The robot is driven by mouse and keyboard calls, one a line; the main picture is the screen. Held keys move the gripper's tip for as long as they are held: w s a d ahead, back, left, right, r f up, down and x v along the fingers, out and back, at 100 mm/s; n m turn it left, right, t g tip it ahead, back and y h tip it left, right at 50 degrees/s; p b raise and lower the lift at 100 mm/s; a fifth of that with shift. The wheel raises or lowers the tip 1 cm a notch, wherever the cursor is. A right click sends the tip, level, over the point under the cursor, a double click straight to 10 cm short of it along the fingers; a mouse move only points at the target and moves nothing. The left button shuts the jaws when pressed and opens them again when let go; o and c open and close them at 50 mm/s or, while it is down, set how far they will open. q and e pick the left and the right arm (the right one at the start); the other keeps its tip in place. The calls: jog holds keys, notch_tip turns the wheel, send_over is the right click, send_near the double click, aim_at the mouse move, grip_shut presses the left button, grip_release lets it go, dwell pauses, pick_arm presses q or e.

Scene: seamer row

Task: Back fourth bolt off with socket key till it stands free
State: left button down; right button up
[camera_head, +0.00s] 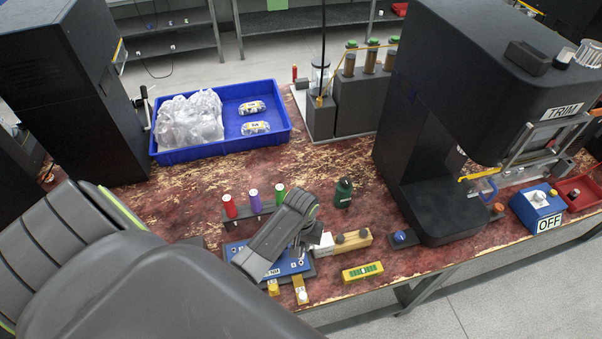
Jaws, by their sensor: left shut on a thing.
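A blue plate (292,267) with small fittings lies on the worn red bench, largely covered by my left arm. My left gripper (306,247) is low over the plate's right part, pointing down. It is shut on a slim thing, mostly hidden, that I take to be the socket key. The fourth bolt is not clearly visible under the gripper, so I cannot tell how far it is out. Two yellow tabs, one with a yellow knob (273,287) and one with a white knob (303,295), lie at the plate's front edge. My right gripper is out of view.
A rack holds red (230,207), purple (255,201) and green (280,194) handled tools behind the plate. A green bottle (343,191), a wooden block (354,239) and a yellow box (362,272) stand to the right. A blue tray (225,148) and black machine (437,207) lie farther off.

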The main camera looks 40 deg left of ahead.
pick_arm(q)
jog(key=shift+s+d+f+b, duration=0.1)
jog(key=shift+f+b, duration=0.2)
jog(key=shift+f, duration=1.35)
jog(key=shift+p, duration=0.3)
dwell(0.5)
jog(key=m, duration=0.4)
jog(key=shift+r, duration=0.15)
jog(key=m, duration=0.4)
jog(key=shift+r, duration=0.15)
jog(key=shift+f, duration=0.5)
dwell(1.0)
